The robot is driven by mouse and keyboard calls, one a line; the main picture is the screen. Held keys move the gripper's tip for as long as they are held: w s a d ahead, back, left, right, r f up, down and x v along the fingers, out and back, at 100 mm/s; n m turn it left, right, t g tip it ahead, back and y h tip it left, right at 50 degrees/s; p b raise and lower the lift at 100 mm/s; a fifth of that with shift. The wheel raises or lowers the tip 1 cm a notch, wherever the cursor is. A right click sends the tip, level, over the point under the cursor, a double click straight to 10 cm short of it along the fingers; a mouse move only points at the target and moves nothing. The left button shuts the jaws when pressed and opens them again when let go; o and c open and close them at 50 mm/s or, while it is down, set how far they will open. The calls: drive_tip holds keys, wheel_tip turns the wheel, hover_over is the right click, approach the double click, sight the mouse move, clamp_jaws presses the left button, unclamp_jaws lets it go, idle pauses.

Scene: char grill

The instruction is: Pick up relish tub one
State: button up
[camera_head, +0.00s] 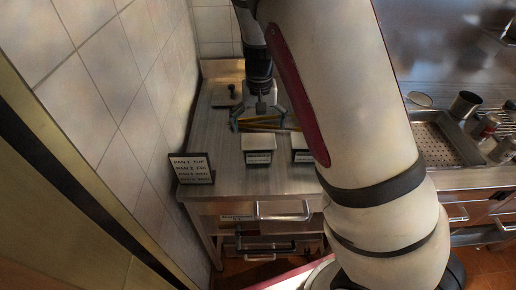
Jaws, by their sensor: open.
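Two small tubs with pale tops and dark front labels stand side by side on the steel counter: a left tub (259,145) and a right tub (300,146). Their labels are too small to read, so I cannot tell which is relish tub one. My arm hides part of the right tub. My gripper (261,117) is open and points down over the counter, behind the left tub and apart from it. I see nothing held in it. Its fingertips are hard to separate from the thin yellow and teal items beneath.
A black sign (191,168) listing pans stands at the counter's left front, by the tiled wall. A perforated steel tray (437,142) and metal cups (465,104) are right of my arm. A drawer handle (283,211) juts out below the counter. Bare steel lies left of the tubs.

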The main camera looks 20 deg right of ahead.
sight(259, 139)
wheel_tip(259, 139, down, 4)
drive_tip(key=shift+f, duration=0.1)
drive_tip(key=shift+s+a+f+p, duration=0.15)
drive_tip(key=shift+f+p, duration=0.2)
drive_tip(key=shift+f, duration=0.95)
drive_tip(key=shift+a+f+p, duration=0.1)
drive_tip(key=shift+f+p, duration=0.2)
drive_tip(key=shift+f, duration=1)
drive_tip(key=c, duration=1.4)
